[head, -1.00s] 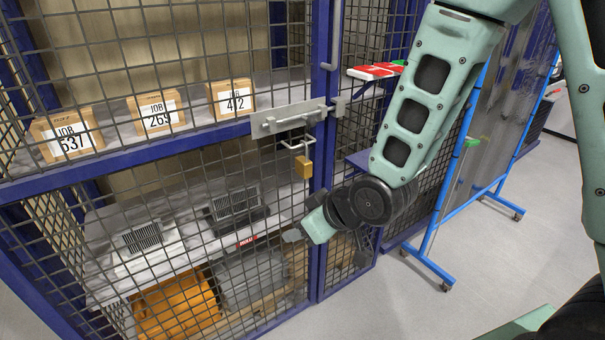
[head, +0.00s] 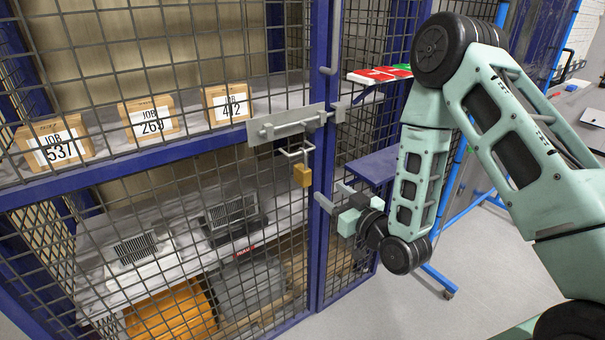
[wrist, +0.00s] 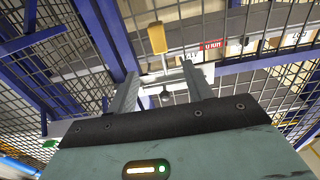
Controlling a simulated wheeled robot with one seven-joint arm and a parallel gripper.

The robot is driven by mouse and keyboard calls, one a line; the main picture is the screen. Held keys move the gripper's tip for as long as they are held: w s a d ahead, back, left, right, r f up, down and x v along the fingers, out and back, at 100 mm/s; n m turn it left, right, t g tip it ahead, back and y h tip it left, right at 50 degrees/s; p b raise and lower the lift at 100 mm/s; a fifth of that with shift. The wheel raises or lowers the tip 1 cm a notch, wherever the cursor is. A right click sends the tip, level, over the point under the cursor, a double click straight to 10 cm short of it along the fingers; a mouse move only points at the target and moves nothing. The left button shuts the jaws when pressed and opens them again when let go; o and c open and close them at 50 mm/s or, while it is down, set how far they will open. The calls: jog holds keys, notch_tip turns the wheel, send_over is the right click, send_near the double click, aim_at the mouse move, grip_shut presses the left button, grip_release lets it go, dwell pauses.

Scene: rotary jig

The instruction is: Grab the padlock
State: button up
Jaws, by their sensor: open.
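The yellow padlock (head: 302,175) hangs upright below a grey hasp and bolt (head: 290,126) on the mesh cage door. My gripper (head: 333,195) is open and empty. It is just to the right of the padlock and slightly lower, in front of the blue door post, and does not touch the padlock. In the wrist view the padlock (wrist: 157,38) shows beyond the two spread fingers of my gripper (wrist: 159,77), roughly centred between them.
Blue posts (head: 323,150) and wire mesh stand close to my gripper. Behind the mesh, shelves hold numbered job boxes (head: 148,119), grey devices and an orange bin (head: 170,312). A blue shelf (head: 375,166) lies right of the post. Open floor (head: 490,255) is at right.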

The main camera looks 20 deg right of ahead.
aim_at(308, 174)
jog(key=p+x, duration=0.3)
jog(key=x, duration=1)
jog(key=shift+p, duration=0.35)
grip_shut()
